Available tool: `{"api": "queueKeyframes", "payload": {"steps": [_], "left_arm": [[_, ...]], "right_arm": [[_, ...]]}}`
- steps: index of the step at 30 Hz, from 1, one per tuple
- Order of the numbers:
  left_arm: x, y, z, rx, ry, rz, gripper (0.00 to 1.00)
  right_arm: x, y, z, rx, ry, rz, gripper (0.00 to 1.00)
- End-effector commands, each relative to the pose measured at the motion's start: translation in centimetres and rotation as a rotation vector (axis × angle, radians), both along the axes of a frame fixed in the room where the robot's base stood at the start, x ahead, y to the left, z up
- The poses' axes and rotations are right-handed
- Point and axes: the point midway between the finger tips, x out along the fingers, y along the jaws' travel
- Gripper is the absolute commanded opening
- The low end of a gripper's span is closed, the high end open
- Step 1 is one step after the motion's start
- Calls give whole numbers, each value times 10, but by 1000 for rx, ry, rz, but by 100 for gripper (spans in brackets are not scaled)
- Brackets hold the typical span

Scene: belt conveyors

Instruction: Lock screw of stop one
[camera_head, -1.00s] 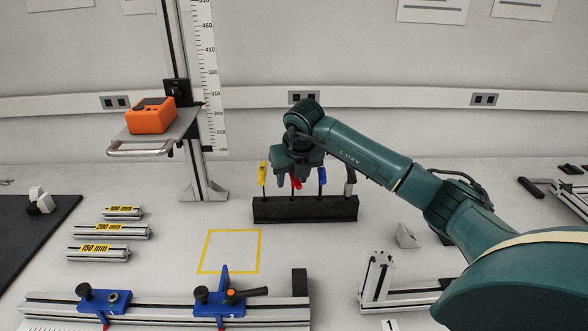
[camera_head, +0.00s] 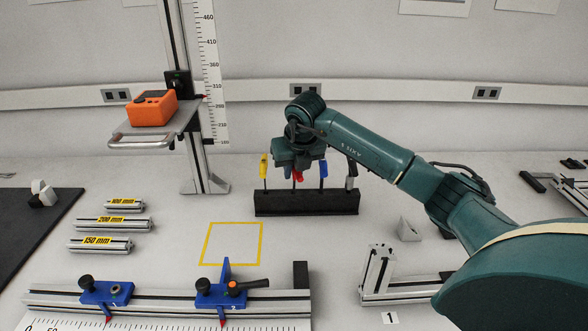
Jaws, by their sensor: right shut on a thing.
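Two blue stops sit on the long aluminium rail (camera_head: 270,303) in front: the left stop (camera_head: 105,293) has a black knob, and the right stop (camera_head: 219,293) has a black knob and an orange-and-black lever. A black rack (camera_head: 306,203) behind holds upright tools: a yellow-handled one (camera_head: 264,166), a red-handled one (camera_head: 298,176), a blue-handled one (camera_head: 323,168) and a dark one (camera_head: 352,177). My right gripper (camera_head: 298,170) points down over the rack, shut on the red-handled tool, whose top it hides. My left gripper is out of view.
A yellow square outline (camera_head: 205,245) on the table is empty. Marked aluminium profiles (camera_head: 113,225) lie at the left. An orange box (camera_head: 152,108) stands on a shelf on the upright post. An angled profile bracket (camera_head: 378,270) stands at the front right.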

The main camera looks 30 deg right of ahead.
Motion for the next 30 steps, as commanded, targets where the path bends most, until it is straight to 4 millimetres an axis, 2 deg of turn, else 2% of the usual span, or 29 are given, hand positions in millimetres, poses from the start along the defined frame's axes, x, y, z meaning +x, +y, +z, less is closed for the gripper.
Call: {"api": "queueKeyframes", "payload": {"steps": [30], "left_arm": [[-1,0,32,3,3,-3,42]], "right_arm": [[-5,2,51,-1,-2,0,0]]}}
